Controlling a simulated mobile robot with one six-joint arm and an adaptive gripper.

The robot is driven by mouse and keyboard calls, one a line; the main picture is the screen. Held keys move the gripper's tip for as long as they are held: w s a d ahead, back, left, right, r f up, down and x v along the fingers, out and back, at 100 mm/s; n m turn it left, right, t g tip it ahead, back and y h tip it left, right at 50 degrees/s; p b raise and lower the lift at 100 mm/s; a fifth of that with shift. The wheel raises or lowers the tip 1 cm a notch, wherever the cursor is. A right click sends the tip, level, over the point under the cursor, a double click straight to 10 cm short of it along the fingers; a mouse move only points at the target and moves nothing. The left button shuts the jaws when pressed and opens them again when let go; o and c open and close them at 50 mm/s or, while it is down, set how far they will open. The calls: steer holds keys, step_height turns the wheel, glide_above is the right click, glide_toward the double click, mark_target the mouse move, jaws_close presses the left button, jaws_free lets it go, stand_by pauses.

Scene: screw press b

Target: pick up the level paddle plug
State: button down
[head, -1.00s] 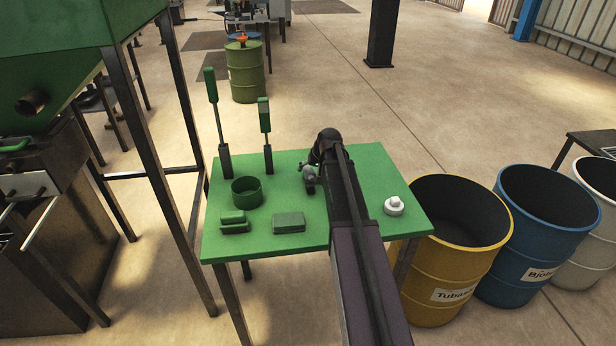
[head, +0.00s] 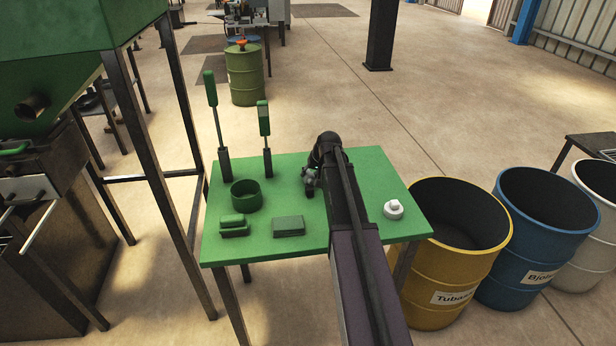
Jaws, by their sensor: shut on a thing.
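My gripper (head: 309,184) is at the far middle of the green table (head: 350,170), beside the end of my arm and partly hidden by it. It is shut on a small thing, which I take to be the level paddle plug. The plug is too small and too covered by the gripper for its shape to show. Whether it is clear of the table top cannot be told.
Two upright green-headed paddles (head: 264,119) (head: 211,90), a green ring (head: 246,196) and two green blocks (head: 289,226) (head: 234,225) are on the left half. A white knobbed piece (head: 393,210) sits right. Yellow (head: 456,262) and blue (head: 530,270) drums stand right of the table.

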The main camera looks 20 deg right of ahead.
mark_target(310, 173)
step_height(310, 173, up, 4)
steer(key=p, duration=0.4)
steer(key=s+a, duration=0.1)
steer(key=s, duration=0.4)
steer(key=s+a, duration=0.2)
steer(key=s, duration=0.3)
steer(key=s+a+r+p, duration=0.1)
steer(key=s, duration=0.4)
steer(key=shift+s+a, duration=0.15)
steer(key=shift+a, duration=0.2)
steer(key=shift+d, duration=0.1)
stand_by(0.4)
